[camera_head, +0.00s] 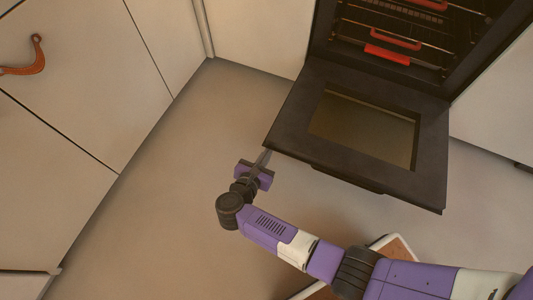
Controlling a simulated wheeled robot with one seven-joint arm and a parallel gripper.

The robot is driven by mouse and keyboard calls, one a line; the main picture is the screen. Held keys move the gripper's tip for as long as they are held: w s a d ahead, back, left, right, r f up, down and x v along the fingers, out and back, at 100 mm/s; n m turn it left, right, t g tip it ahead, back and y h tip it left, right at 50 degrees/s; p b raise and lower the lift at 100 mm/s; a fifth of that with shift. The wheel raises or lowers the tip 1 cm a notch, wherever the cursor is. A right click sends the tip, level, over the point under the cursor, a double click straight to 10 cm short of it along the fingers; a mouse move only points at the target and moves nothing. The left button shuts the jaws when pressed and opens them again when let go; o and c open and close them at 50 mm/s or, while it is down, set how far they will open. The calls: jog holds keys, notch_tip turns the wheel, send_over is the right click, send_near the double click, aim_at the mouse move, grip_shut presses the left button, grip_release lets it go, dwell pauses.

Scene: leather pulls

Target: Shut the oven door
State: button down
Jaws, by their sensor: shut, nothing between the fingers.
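The oven door (290,113) is black with a glass window and hangs open, folded down towards me in front of the oven (456,60). The oven's inside shows, with wire racks and red strips. My gripper (265,158) is shut and empty, its fingertips close to the door's left front corner. I cannot tell whether the fingertips touch the door or are just below it. The purple arm reaches in from the lower right.
White cabinet fronts stand at the left, one with an orange-brown leather pull (30,60). A white panel (495,100) stands right of the oven. A brown, pale-edged object (395,246) lies partly under my arm. The floor (165,225) left of my gripper is clear.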

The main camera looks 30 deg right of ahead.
jog(key=shift+g+y, duration=0.5)
jog(key=shift+y, duration=0.1)
jog(key=r+p, duration=0.2)
jog(key=r, duration=0.1)
jog(key=r+p, duration=0.3)
jog(key=w+d+r+p, duration=0.1)
jog(key=r+p, duration=0.2)
jog(key=shift+r, duration=0.15)
notch_tip(320, 180, up, 23)
jog(key=p, duration=1.7)
send_over(268, 137)
jog(key=w+d, duration=0.5)
jog(key=d, duration=0.3)
jog(key=w+d+r, duration=0.6)
jog(key=w+d, duration=0.2)
jog(key=d, duration=0.3)
jog(key=w+d+r+p, duration=0.1)
jog(key=w+d+r, duration=0.6)
jog(key=w+d, duration=0.2)
jog(key=shift+w+d, duration=0.15)
jog(key=shift+d, duration=1.1)
jog(key=shift+p, duration=0.3)
